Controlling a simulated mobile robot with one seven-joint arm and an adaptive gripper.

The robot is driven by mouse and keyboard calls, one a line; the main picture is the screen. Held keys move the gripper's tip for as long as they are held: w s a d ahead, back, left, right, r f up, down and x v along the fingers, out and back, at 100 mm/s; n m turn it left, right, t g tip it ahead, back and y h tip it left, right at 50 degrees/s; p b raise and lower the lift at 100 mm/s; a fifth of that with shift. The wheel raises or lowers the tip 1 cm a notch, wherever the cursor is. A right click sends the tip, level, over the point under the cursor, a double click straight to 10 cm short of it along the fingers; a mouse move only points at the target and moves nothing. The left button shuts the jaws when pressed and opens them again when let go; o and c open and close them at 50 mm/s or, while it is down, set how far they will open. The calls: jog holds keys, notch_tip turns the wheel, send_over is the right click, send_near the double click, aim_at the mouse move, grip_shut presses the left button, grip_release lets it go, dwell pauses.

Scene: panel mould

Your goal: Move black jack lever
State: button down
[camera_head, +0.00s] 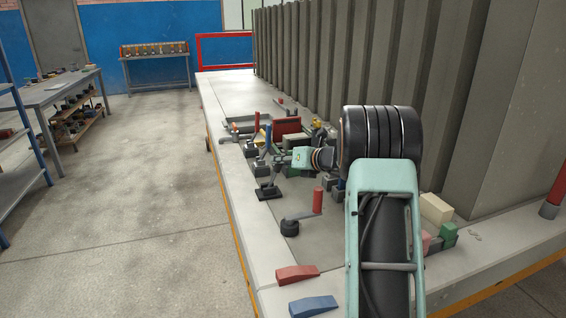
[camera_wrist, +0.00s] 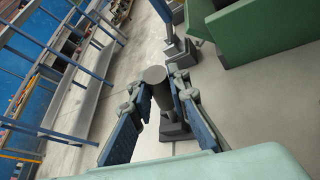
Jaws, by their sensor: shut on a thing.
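The black jack lever stands on the bench with its black base (camera_head: 269,192) flat on the top. Its dark upright handle (camera_wrist: 158,88) is a cylinder between my fingers in the wrist view. My gripper (camera_head: 281,161) reaches in from the right above the base, and in the wrist view (camera_wrist: 158,95) it is shut on the handle, with one finger on each side. The handle is partly hidden by my fingers in the head view, and the lower part of the jack is only partly seen in the wrist view.
A red-handled lever (camera_head: 318,201) stands nearer on the bench (camera_head: 236,216). A blue-handled lever (camera_head: 268,137) stands beyond. Red (camera_head: 297,273) and blue (camera_head: 313,306) wedges lie at the near edge. A ribbed grey panel (camera_head: 420,110) walls the right side. The bench's left edge is close.

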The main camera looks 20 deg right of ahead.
jog(key=shift+a+r+n+h, duration=0.3)
jog(key=shift+a+n+h, duration=0.15)
jog(key=shift+a, duration=0.4)
jog(key=a+f+n+h+b, duration=0.1)
jog(key=a+n+h+b, duration=0.3)
jog(key=a, duration=0.4)
jog(key=shift+f+n+g+h, duration=0.15)
jog(key=shift+n+g+h, duration=0.15)
jog(key=shift+n+h, duration=0.45)
jog(key=shift+a, duration=0.15)
jog(key=c, duration=1.8)
grip_release()
jog(key=shift+s, duration=0.1)
